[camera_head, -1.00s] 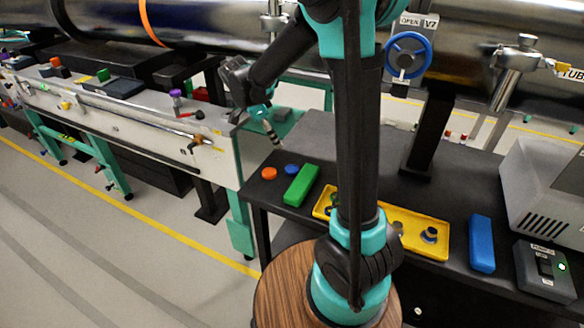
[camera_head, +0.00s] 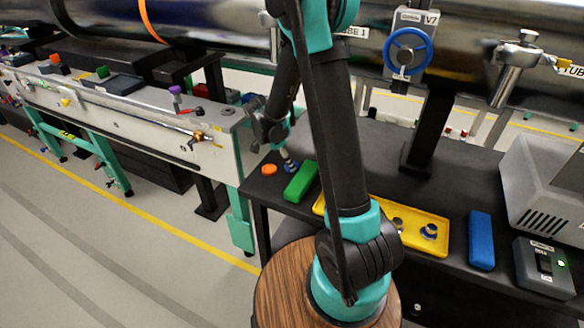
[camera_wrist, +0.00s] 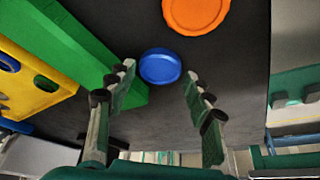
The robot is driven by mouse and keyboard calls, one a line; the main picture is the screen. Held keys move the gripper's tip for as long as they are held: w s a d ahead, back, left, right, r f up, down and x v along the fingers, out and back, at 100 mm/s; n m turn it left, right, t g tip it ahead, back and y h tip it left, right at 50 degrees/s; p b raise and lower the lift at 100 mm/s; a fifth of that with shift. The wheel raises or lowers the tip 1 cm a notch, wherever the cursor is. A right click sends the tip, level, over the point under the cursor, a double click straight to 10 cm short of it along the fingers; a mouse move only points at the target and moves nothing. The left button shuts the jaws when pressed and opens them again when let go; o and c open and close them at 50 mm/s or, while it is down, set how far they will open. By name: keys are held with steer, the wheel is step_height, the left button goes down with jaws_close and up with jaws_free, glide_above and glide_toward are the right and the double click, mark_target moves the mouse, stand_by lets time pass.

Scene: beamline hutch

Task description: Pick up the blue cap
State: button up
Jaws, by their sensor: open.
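The blue cap (camera_wrist: 160,66) is a small round disc lying on the dark tabletop, seen in the wrist view between and just beyond my open fingertips. My gripper (camera_wrist: 158,80) is open and empty, its two fingers on either side of the cap's line. In the head view my gripper (camera_head: 290,166) points down at the cap's spot, beside the green block, and mostly hides the cap. Whether the fingers touch the table cannot be told.
An orange cap (camera_wrist: 196,12) lies close to the blue one; it also shows in the head view (camera_head: 269,169). A green block (camera_head: 301,181) stands on the other side. A yellow tray (camera_head: 420,240) with round parts and a blue block (camera_head: 481,240) are further right.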

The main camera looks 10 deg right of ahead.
steer(key=shift+x, duration=0.8)
steer(key=shift+c, duration=0.2)
steer(key=c, duration=0.4)
steer(key=shift+r, duration=0.1)
steer(key=shift+r, duration=4.95)
